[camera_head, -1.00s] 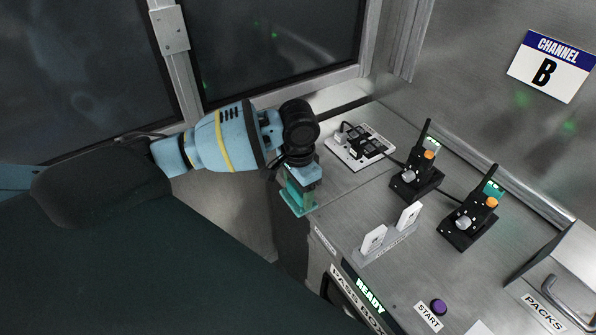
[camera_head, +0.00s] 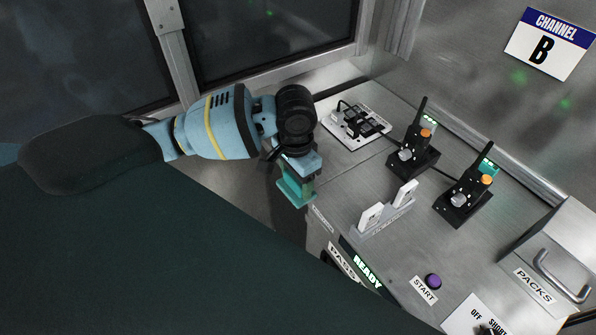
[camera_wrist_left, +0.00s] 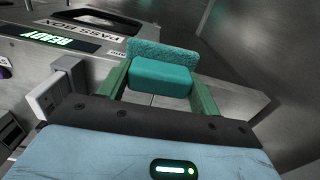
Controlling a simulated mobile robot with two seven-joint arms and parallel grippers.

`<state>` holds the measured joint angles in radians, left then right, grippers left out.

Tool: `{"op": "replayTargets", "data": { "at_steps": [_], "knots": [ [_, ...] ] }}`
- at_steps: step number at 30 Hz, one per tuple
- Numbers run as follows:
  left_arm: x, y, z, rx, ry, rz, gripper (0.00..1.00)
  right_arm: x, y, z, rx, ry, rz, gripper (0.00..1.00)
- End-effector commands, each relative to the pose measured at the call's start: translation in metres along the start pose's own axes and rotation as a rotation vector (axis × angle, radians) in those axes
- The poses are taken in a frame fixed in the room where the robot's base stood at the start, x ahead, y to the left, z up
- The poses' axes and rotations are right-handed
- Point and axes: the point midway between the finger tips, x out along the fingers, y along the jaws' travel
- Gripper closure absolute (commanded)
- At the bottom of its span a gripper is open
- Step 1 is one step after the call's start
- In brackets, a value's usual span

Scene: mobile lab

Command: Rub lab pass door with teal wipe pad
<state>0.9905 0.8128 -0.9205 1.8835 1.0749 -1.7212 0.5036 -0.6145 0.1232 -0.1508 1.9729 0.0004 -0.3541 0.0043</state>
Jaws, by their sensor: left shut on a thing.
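My left gripper (camera_head: 297,188) is shut on the teal wipe pad (camera_wrist_left: 160,75), a block with a fuzzy face. In the left wrist view, the green fingers grip the block at both sides, and the fuzzy face points away from the gripper. In the head view, the pad hangs just off the left front corner of the metal counter. The pass box front shows a PASS BOX label (camera_wrist_left: 90,32) and a lit READY sign (camera_head: 367,270). The pass door itself is mostly hidden by my dark body in the head view. My right gripper is not in view.
On the counter (camera_head: 340,185) are two radios (camera_head: 413,150) (camera_head: 464,198), a socket plate (camera_head: 348,128), white cards in a holder (camera_head: 371,217), and a purple START button (camera_head: 433,281). A PACKS box (camera_head: 565,240) stands at right. Dark windows are behind.

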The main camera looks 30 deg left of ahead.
Motion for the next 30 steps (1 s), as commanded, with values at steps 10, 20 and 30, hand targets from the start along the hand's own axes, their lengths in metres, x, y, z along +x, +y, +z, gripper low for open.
{"op": "replayTargets", "data": {
  "at_steps": [10, 20, 30],
  "knots": [
    [-0.059, 0.05, 0.017, -0.254, 0.005, 0.005, 0.55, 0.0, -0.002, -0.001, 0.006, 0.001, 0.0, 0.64],
    [-0.074, 0.064, 0.029, -0.35, -0.002, -0.005, 0.55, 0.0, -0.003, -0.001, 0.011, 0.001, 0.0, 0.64],
    [-0.074, 0.063, 0.028, -0.35, -0.002, -0.004, 0.55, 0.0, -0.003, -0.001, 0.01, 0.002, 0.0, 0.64]
  ]
}}
